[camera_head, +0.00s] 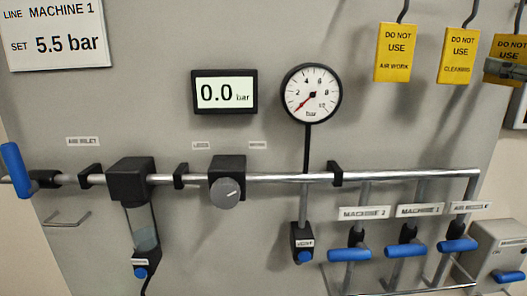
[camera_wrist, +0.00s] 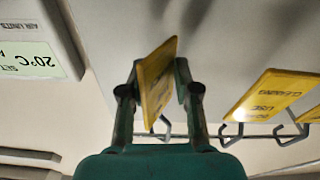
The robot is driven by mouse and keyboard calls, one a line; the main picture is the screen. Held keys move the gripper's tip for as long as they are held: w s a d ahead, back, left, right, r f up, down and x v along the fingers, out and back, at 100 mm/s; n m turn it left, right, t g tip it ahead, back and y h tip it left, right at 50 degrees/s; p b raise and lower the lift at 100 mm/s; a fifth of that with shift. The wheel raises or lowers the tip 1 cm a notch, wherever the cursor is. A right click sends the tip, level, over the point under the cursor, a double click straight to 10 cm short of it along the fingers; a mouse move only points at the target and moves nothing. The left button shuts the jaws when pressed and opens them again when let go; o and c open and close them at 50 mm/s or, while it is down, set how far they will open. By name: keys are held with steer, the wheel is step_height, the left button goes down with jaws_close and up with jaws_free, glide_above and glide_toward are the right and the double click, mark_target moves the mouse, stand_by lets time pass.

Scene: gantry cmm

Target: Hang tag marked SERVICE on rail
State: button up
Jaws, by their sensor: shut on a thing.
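My gripper (camera_wrist: 157,85) is shut on a yellow tag (camera_wrist: 158,72), which shows nearly edge-on between the two fingers in the wrist view. In the head view the same tag (camera_head: 508,47) is at the upper right edge and reads DO NOT USE. My gripper (camera_head: 505,71) covers its lower line, so I cannot read SERVICE. A grey hook (camera_wrist: 165,130) shows by the tag in the wrist view; I cannot tell whether the tag hangs on a rail. A thin rail (camera_wrist: 250,136) with hooks runs beside it.
The CLEANING tag (camera_head: 459,56) hangs just left of the held tag, and the AIR WORK tag (camera_head: 396,53) further left. The CLEANING tag also shows in the wrist view (camera_wrist: 272,96). Below are a gauge (camera_head: 311,94), a pipe (camera_head: 270,177) and blue-handled valves (camera_head: 406,250).

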mark_target(518, 46)
steer(key=shift+r, duration=0.15)
steer(key=shift+c, duration=0.5)
steer(key=shift+r, duration=0.3)
jaws_close()
steer(key=shift+r, duration=1.25)
steer(key=shift+s, duration=0.15)
steer(key=s, duration=0.9)
steer(key=shift+s+d+f, duration=0.15)
steer(key=shift+s+f, duration=0.15)
steer(key=shift+s, duration=0.05)
